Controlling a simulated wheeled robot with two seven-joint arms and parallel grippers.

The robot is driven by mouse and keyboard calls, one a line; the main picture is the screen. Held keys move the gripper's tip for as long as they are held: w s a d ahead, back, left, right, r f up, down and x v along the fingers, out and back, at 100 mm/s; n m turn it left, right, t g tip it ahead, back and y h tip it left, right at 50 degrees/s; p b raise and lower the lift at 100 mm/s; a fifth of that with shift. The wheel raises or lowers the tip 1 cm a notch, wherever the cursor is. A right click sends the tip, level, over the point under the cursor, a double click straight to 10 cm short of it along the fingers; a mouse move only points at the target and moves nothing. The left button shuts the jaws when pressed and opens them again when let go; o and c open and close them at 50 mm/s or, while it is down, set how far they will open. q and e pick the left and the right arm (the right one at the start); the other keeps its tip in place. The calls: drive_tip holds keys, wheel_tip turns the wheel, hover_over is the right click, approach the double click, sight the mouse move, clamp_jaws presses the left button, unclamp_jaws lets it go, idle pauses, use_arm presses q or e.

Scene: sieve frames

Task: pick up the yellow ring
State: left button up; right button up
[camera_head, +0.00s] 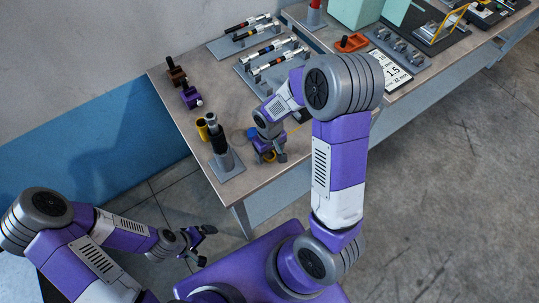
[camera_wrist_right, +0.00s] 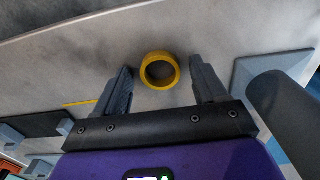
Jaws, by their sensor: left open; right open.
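The yellow ring (camera_wrist_right: 145,76) lies on the grey table in the right wrist view, ahead of and between the two fingers of my right gripper (camera_wrist_right: 160,85). The fingers are spread apart, with a gap on each side of the ring. In the head view my right gripper (camera_head: 270,157) points down over the table near its front edge, and it mostly hides the ring there. My left gripper (camera_head: 203,246) is open and empty, off the table at the lower left.
A dark post on a grey base plate (camera_head: 226,168) stands left of my right gripper, with a yellow cylinder (camera_head: 203,130) behind it. Dark and purple small parts (camera_head: 190,97) stand further back. Racks of rods (camera_head: 268,60) and an orange part (camera_head: 351,42) lie beyond.

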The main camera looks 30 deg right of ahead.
drive_tip(key=shift+w, duration=0.1)
drive_tip(key=c, duration=1.1)
